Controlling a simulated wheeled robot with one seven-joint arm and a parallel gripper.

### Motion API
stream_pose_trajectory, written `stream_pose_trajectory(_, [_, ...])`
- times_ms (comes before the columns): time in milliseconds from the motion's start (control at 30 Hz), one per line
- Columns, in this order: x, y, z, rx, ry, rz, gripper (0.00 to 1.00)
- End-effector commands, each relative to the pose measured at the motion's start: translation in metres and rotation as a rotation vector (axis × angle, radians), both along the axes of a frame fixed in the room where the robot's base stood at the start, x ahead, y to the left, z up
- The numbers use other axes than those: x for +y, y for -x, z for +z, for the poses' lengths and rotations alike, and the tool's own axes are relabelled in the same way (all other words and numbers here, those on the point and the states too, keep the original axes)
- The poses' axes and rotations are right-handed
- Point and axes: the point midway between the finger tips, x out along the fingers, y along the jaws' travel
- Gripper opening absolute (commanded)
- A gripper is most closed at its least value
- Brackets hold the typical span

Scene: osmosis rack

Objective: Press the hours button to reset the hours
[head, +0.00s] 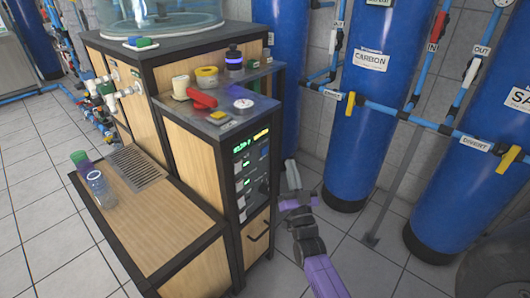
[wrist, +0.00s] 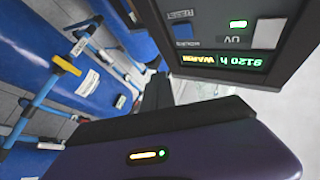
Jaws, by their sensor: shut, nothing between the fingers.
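The control panel (head: 250,170) is on the dark front of the wooden cabinet in the head view, with lit green and yellow readouts. In the wrist view the panel (wrist: 250,48) appears upside down. Its display (wrist: 220,61) reads about 9120 h WARN. My gripper (head: 291,176) is shut and empty, just right of the panel in the head view. Its dark fingers (wrist: 158,92) show below the panel in the wrist view, apart from the button.
Tall blue tanks (head: 365,95) and blue pipes stand right of the cabinet, behind my arm. The cabinet top holds a red item (head: 202,98), a gauge (head: 243,104) and small containers. A lower wooden bench (head: 150,215) juts out at left. Tiled floor is open at far left.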

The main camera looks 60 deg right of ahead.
Motion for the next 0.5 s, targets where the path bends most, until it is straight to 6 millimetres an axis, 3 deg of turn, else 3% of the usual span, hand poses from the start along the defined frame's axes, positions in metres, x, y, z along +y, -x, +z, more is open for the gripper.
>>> stream_pose_trajectory(300, [-0.01, -0.042, -0.001, 0.0, 0.0, 0.001, 0.0])
stream_pose_trajectory(500, [-0.014, -0.06, -0.002, -0.001, -0.001, 0.002, 0.0])
